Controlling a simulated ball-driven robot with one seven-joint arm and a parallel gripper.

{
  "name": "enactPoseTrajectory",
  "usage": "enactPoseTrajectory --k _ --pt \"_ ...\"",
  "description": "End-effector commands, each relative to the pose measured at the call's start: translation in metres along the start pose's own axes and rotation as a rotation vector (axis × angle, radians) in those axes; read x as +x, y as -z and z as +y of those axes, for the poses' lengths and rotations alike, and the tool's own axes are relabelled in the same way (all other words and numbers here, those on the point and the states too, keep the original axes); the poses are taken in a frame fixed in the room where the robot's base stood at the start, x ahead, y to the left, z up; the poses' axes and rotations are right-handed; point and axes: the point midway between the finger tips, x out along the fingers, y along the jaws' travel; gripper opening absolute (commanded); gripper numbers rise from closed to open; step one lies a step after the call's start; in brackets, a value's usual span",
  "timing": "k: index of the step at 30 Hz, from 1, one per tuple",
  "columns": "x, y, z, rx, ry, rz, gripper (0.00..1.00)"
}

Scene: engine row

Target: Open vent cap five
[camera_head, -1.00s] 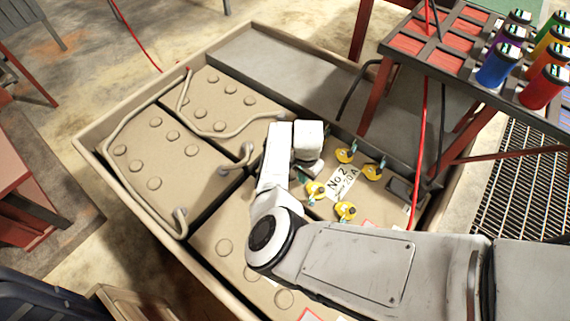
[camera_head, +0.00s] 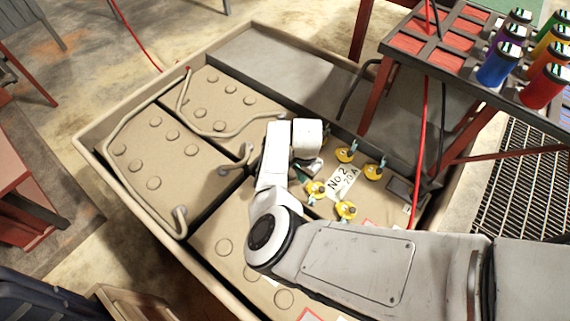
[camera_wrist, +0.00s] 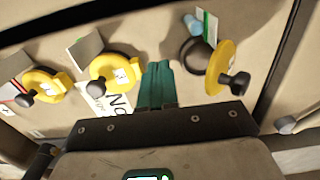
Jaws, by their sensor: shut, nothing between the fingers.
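Yellow vent caps stand around the "No 2 20 A" label (camera_head: 342,182) on the beige panel. In the head view I see caps at the back (camera_head: 346,155), right (camera_head: 374,172), left (camera_head: 316,188) and front (camera_head: 346,210). In the wrist view one yellow cap (camera_wrist: 222,68) is tilted on edge beside a dark round opening (camera_wrist: 193,55). Two other caps, the middle one (camera_wrist: 115,70) and the left one (camera_wrist: 40,84), face the camera. Their numbers are too small to read surely. My gripper (camera_wrist: 157,68), with teal fingers, is shut and empty between the middle and tilted caps.
Bent pipes (camera_head: 225,131) run over the neighbouring raised panels. A raised rim (camera_head: 92,160) surrounds the tray. A rack with coloured cylinders (camera_head: 498,66) stands at the upper right, and a red cable (camera_head: 424,130) hangs beside the panel.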

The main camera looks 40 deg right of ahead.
Motion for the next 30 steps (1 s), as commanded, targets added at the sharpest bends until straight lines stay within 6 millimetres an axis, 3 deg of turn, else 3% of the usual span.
enactPoseTrajectory --k 30 --pt "0.002 0.000 -0.038 -0.001 0.001 0.000 0.00"
